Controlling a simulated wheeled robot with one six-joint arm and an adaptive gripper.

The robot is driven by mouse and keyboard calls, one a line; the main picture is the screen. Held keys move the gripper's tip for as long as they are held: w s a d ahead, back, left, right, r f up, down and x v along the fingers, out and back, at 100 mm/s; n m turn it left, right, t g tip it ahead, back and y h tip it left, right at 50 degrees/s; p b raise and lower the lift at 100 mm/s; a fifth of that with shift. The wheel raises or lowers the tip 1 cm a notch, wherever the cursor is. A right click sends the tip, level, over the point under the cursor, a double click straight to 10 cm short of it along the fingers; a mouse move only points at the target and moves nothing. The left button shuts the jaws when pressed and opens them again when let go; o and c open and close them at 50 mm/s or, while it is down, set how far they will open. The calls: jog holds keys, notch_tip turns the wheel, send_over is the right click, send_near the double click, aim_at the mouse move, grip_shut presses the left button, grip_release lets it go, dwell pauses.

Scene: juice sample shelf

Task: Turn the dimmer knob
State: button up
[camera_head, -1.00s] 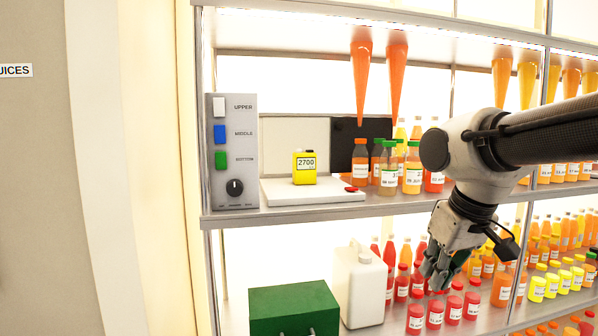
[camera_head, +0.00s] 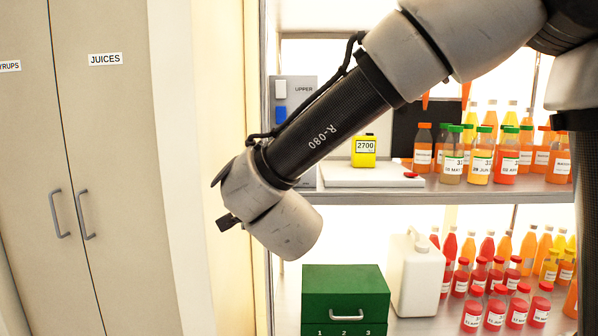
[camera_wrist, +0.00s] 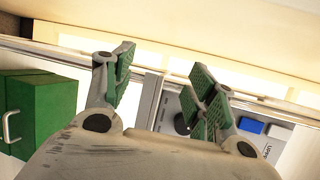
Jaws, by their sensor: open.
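The grey control panel (camera_head: 301,90) stands at the left end of the upper shelf. Its white switch (camera_head: 280,89) and blue switch (camera_head: 281,115) show in the head view. My arm hides its lower part there, including the dimmer knob. In the wrist view the black dimmer knob (camera_wrist: 181,123) shows partly, just left of my right-hand finger, on the panel face. My gripper (camera_wrist: 160,88) is open and empty, with its green-padded fingers wide apart. The knob appears beyond the fingers, and I cannot tell the distance. My fingers are hidden in the head view.
A white scale (camera_head: 365,179) with a yellow 2700 container (camera_head: 364,152) is right of the panel, with several bottles beyond. Below are a green drawer box (camera_head: 345,290) and a white jug (camera_head: 418,275). A tall cabinet (camera_head: 110,150) stands left.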

jog(key=w+d+r+m+t+h, duration=0.1)
jog(key=d+r+m+t+h, duration=0.2)
jog(key=d+r+m+h, duration=0.4)
jog(key=w+d+f+m+y, duration=0.1)
jog(key=w+m, duration=0.1)
jog(key=w, duration=0.6)
jog(key=shift+d+f, duration=0.3)
jog(key=shift+d, duration=0.05)
jog(key=c, duration=1.1)
